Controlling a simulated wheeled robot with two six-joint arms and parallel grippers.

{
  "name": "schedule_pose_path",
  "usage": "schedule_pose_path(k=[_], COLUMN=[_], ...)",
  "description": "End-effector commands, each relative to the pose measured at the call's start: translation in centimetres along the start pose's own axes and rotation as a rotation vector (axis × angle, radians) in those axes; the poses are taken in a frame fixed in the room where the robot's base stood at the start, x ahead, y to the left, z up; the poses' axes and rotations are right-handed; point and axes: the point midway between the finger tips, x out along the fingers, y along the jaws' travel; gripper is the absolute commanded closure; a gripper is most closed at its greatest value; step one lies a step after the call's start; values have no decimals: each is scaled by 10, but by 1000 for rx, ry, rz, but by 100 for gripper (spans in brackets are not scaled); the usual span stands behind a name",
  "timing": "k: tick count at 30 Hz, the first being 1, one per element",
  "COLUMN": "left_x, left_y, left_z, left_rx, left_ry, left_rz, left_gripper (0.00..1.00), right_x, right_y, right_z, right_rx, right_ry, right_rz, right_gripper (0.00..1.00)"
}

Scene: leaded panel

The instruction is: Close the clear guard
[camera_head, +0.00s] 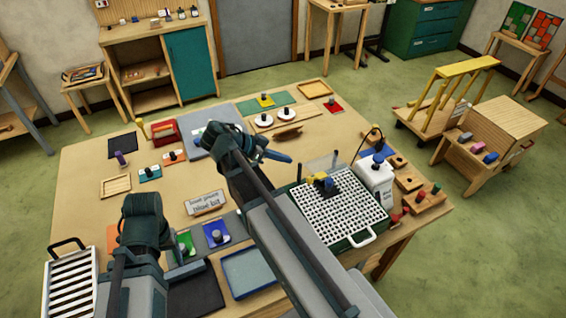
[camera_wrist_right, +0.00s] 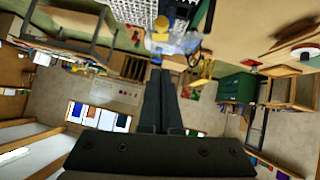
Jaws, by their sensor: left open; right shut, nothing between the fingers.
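In the right wrist view a clear guard (camera_wrist_right: 186,40) shows beyond the fingertips, beside blue and yellow parts. My right gripper (camera_head: 284,157) is shut and empty, left of the grinder and apart from it. My left gripper (camera_head: 180,268) is open over the front left of the table, partly hidden.
Wooden blocks with coloured knobs (camera_head: 420,196) lie at the right edge. A blue tray (camera_head: 250,270) lies in front. My right arm crosses the table's middle.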

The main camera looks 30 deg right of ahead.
Motion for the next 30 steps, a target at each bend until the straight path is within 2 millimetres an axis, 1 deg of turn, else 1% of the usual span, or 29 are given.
schedule_pose_path(k=[1, 10, 12, 18, 24, 30], left_x=[14, 50, 60, 75, 81, 81], left_y=[1, 5, 6, 7, 7, 7], left_z=[-1, -4, -4, -5, -6, -6], left_rx=[-1, -4, -3, 0, 3, 3], left_ry=[1, 2, 2, 2, 2, 2], left_rz=[0, 0, 0, -1, -1, -1], left_gripper=[38, 38, 38, 38, 38, 38], right_x=[16, 78, 83, 94, 98, 98], right_y=[0, 0, -1, 0, 0, 0], right_z=[5, 5, 13, 25, 29, 28], right_rx=[2, 1, -1, -1, -1, -1], right_ry=[0, 0, 0, 0, 0, 0], right_rz=[2, 3, 0, 0, 0, 0], right_gripper=[100, 100, 100, 100, 100, 100])
